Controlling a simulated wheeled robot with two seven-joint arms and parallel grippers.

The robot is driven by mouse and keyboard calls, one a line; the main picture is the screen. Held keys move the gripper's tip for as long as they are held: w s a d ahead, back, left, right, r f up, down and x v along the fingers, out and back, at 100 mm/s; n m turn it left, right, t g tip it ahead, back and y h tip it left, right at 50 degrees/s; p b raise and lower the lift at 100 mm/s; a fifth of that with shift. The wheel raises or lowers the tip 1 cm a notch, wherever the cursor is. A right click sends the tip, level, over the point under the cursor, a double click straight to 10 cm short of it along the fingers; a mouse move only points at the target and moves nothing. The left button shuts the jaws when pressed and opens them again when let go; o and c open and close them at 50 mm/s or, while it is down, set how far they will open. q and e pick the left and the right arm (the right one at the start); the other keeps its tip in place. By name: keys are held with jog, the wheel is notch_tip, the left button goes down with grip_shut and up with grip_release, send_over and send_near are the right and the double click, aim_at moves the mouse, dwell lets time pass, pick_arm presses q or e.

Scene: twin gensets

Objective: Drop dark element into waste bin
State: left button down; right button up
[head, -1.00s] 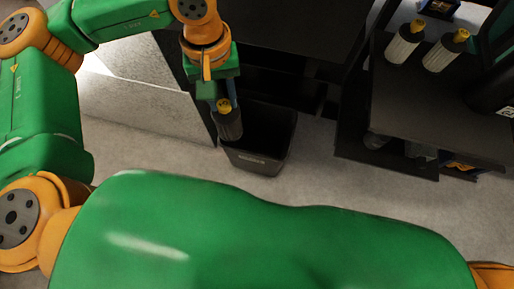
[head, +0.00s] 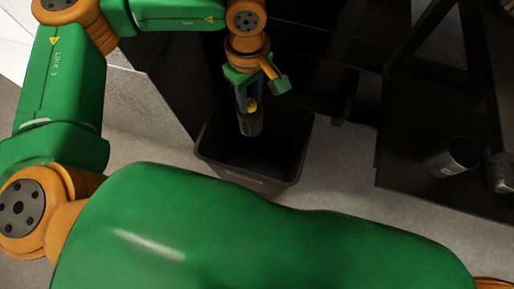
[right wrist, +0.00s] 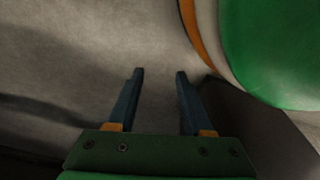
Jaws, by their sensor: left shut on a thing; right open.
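The dark element (head: 251,125) is a dark cylinder with a yellow cap, in the head view near the middle. My left gripper (head: 249,104) is shut on it at its capped top and holds it hanging upright. The waste bin (head: 240,178) is a black open box on the floor. In the head view the element shows over the bin's opening, toward its back; its exact height against the rim is hard to tell. My right gripper (right wrist: 156,76) is open and empty in the right wrist view, over grey floor.
A dark shelf or cart (head: 440,190) stands at the right with a grey cylindrical cup (head: 452,157) on it. A dark cabinet side is left of the bin. Grey floor (head: 335,165) is clear between bin and shelf.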

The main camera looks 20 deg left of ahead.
aim_at(250, 104)
pick_arm(q)
notch_tip(250, 104, down, 3)
jog(key=shift+f+b, duration=0.1)
jog(key=shift+b, duration=0.65)
jog(key=shift+f, duration=0.25)
jog(key=shift+c, duration=2.4)
grip_release()
pick_arm(e)
jog(key=shift+w+a+r, duration=0.25)
jog(key=shift+w+a, duration=0.15)
jog(key=shift+w, duration=0.2)
jog(key=shift+w+a+r, duration=0.2)
jog(key=shift+w+a, duration=0.2)
jog(key=shift+w, duration=0.2)
pick_arm(q)
jog(key=shift+r, duration=0.2)
notch_tip(250, 104, up, 7)
jog(key=shift+f+p, duration=0.1)
jog(key=shift+p, duration=0.7)
pick_arm(e)
jog(key=shift+s+d+f, duration=0.25)
jog(key=shift+s, duration=0.25)
jog(key=shift+s+d+f, duration=0.25)
jog(key=shift+s, duration=0.25)
